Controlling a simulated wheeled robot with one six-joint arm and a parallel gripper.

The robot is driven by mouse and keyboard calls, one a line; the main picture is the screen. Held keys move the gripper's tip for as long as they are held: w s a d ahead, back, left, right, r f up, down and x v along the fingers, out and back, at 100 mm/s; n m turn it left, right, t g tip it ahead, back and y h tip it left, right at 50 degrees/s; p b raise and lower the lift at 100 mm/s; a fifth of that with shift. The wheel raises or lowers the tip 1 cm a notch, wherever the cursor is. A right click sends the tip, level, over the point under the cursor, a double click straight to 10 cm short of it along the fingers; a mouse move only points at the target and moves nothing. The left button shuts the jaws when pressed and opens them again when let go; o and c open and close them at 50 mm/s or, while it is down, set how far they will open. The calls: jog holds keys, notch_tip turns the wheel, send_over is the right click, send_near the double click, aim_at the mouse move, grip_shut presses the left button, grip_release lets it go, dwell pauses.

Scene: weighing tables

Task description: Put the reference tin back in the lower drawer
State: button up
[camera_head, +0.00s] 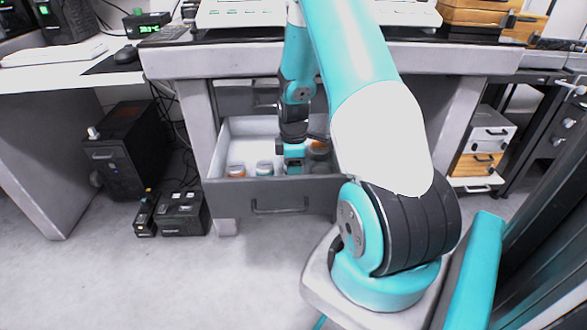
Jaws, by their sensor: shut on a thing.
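The lower drawer (278,193) is pulled open under the table, its white inside showing. My gripper (294,166) reaches down into it, near its front wall and right of its middle. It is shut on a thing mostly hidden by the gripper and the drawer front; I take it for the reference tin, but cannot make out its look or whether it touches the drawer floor.
The tabletop edge (440,58) overhangs the drawer. A closed drawer front (236,100) is above the open one. A black computer tower (127,150) and a dark case (183,212) stand on the floor at left. The floor before the drawer is clear at left.

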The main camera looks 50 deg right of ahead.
jog(key=o, duration=1)
notch_tip(320, 180, up, 12)
jog(key=p, duration=0.5)
jog(key=w+a+r, duration=0.3)
jog(key=a+r, duration=0.3)
jog(key=a, duration=0.3)
jog(key=s+a+r+t+y, duration=0.1)
jog(key=s+a+r, duration=0.15)
jog(key=a, duration=0.55)
jog(key=s+a+r+y, duration=0.1)
jog(key=a+r, duration=0.3)
jog(key=a, duration=0.3)
jog(key=s+a+r+y, duration=0.1)
jog(key=s+a+r, duration=0.1)
jog(key=s+a, duration=0.5)
jog(key=s+a+r+m+g+y, duration=0.1)
jog(key=s+a+r, duration=0.2)
jog(key=s+a, duration=0.4)
jog(key=shift+s+a+r, duration=0.2)
jog(key=shift+s+r, duration=0.15)
